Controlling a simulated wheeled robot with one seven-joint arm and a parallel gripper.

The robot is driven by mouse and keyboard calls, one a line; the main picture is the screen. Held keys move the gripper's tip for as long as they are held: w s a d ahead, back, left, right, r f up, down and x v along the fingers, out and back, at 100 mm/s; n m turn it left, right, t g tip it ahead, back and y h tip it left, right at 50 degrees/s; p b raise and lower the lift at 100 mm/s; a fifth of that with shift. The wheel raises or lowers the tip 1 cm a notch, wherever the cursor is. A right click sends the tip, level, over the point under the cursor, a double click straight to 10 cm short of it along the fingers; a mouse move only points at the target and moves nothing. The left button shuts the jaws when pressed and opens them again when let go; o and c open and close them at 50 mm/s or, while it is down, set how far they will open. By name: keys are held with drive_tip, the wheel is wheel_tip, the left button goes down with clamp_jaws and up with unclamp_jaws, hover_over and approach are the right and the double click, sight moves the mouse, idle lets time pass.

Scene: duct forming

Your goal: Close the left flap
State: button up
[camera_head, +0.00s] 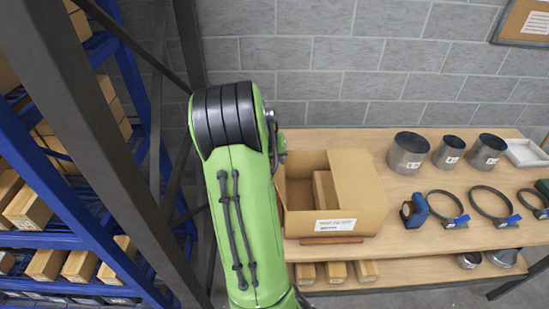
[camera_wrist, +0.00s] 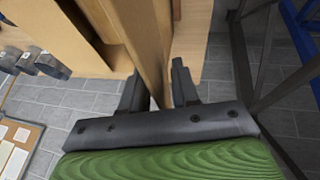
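An open cardboard box (camera_head: 335,223) stands on the wooden table, its labelled face toward the head camera. My arm covers most of the box's left side in the head view, so the left flap is mostly hidden there. In the wrist view, a cardboard panel (camera_wrist: 152,45), seemingly the left flap, runs between the two fingers of my gripper (camera_wrist: 160,88). The fingers are apart, one on each side of the panel. Firm contact cannot be told.
The table (camera_head: 440,238) holds metal duct collars (camera_head: 408,153), clamp rings (camera_head: 491,203), a blue-handled tool (camera_head: 414,211) and a white tray (camera_head: 527,153) right of the box. A blue shelving rack (camera_head: 75,241) with cartons stands close on the left. A block wall (camera_head: 400,55) is behind.

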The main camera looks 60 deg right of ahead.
drive_tip(key=shift+c, duration=0.3)
clamp_jaws()
idle(1.1)
